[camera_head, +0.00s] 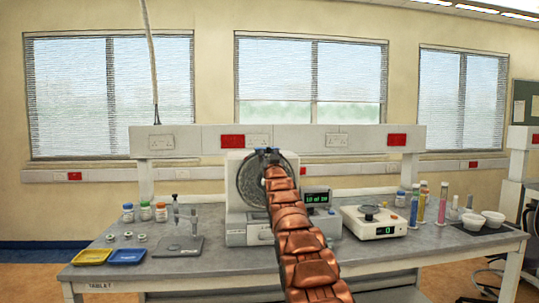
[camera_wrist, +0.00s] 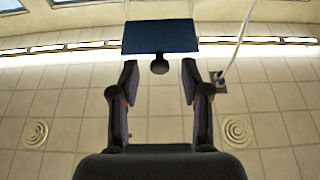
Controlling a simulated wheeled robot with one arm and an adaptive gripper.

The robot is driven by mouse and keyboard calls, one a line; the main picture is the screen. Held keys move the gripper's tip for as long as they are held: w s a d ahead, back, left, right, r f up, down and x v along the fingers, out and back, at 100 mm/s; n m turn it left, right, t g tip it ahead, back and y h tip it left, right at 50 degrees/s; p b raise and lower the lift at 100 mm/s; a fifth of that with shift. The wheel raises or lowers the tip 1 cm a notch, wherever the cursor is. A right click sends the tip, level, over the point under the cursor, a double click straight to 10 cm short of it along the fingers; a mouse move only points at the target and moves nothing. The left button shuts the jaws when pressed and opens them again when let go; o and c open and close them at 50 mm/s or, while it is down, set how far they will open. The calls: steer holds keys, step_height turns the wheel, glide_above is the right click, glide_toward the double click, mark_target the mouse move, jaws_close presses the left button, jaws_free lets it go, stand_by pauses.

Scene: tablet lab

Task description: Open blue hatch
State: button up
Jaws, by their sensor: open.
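The blue hatch (camera_wrist: 160,36) shows in the wrist view as a flat dark-blue panel beyond my fingertips. A round dark knob (camera_wrist: 160,66) sits at its near edge. My gripper (camera_wrist: 159,72) is open, one finger on each side of the knob, with a gap on both sides. In the head view, my copper-coloured arm reaches to the upper part of a white machine (camera_head: 236,205) with a round dark face (camera_head: 246,180). Small blue parts show at the machine's top; my arm hides much of them and the gripper.
A balance (camera_head: 375,224) and coloured cylinders stand right of the machine on the grey bench (camera_head: 195,265). Yellow (camera_head: 92,257) and blue (camera_head: 127,257) trays, bottles and a glass apparatus stand left. White bowls (camera_head: 474,221) are far right.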

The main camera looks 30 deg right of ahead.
steer(key=v, duration=1.1)
stand_by(0.7)
steer(key=shift+s, duration=0.1)
stand_by(0.4)
steer(key=s+a+f+n+g+y+p, duration=0.2)
steer(key=s+a+f+g+y+p, duration=0.35)
steer(key=s+a+f+g, duration=1)
steer(key=s+a+f+n+g+y+p, duration=0.1)
steer(key=s+a, duration=0.4)
steer(key=s, duration=0.8)
steer(key=s+a+f+g+y+p, duration=0.1)
steer(key=s+a+f+g, duration=0.2)
steer(key=s, duration=1.1)
steer(key=s+a+f+n+g+y+p, duration=0.1)
steer(key=s+a+f+g, duration=0.2)
steer(key=s, duration=1.1)
steer(key=a+f, duration=0.3)
steer(key=a, duration=0.2)
steer(key=shift+s+a+f+n, duration=0.2)
steer(key=shift+a+f+n, duration=0.1)
steer(key=shift+a, duration=0.1)
